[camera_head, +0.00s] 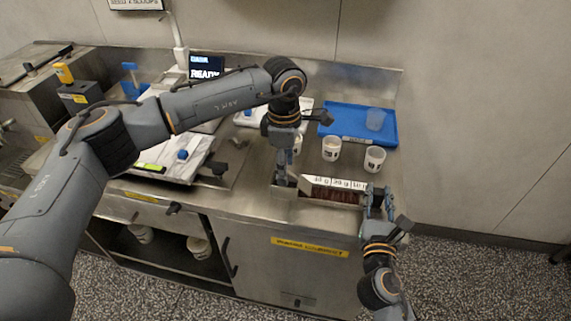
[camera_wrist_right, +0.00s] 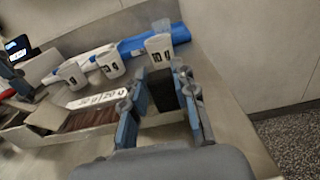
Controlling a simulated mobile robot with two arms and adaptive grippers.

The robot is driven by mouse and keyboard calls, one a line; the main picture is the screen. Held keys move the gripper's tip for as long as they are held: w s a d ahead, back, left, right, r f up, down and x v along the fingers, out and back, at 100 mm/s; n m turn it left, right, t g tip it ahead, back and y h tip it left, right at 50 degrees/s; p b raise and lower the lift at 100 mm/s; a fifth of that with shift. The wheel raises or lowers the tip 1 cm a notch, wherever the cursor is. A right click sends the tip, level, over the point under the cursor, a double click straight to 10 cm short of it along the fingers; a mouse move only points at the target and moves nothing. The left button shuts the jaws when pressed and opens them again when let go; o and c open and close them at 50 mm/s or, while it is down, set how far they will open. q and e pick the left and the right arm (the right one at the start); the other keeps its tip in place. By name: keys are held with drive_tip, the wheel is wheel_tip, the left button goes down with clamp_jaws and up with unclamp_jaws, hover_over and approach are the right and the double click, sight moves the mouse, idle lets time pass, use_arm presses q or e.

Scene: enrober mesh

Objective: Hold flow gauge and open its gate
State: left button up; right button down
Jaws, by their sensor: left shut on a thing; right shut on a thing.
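The flow gauge (camera_head: 345,184) is a long, narrow metal trough with a white marked scale and dark brown contents. It lies along the front edge of the steel counter. In the right wrist view the gauge (camera_wrist_right: 90,119) extends to the left. My left gripper (camera_head: 282,181) points down at its left end, shut on a part there; the arm and fingers partly hide the gate, so its opening cannot be judged. My right gripper (camera_head: 378,204) is at its right end, shut on a part there. In the wrist view a dark block (camera_wrist_right: 162,91) shows between its fingers.
White cups (camera_head: 331,148) stand behind the gauge. A blue tray (camera_head: 345,119) with a cup lies at the back right. A white-topped plate (camera_head: 172,158) and a READY display (camera_head: 206,68) are to the left. The counter's right side is clear.

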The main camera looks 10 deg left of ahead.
use_arm(q)
drive_tip(key=h, duration=0.1)
drive_tip(key=a+f+h, duration=0.1)
drive_tip(key=h, duration=0.1)
drive_tip(key=shift+a+f+h, duration=0.15)
drive_tip(key=shift+h, duration=0.15)
use_arm(e)
drive_tip(key=shift+a, duration=0.1)
use_arm(q)
drive_tip(key=o, duration=1.1)
drive_tip(key=v, duration=1.2)
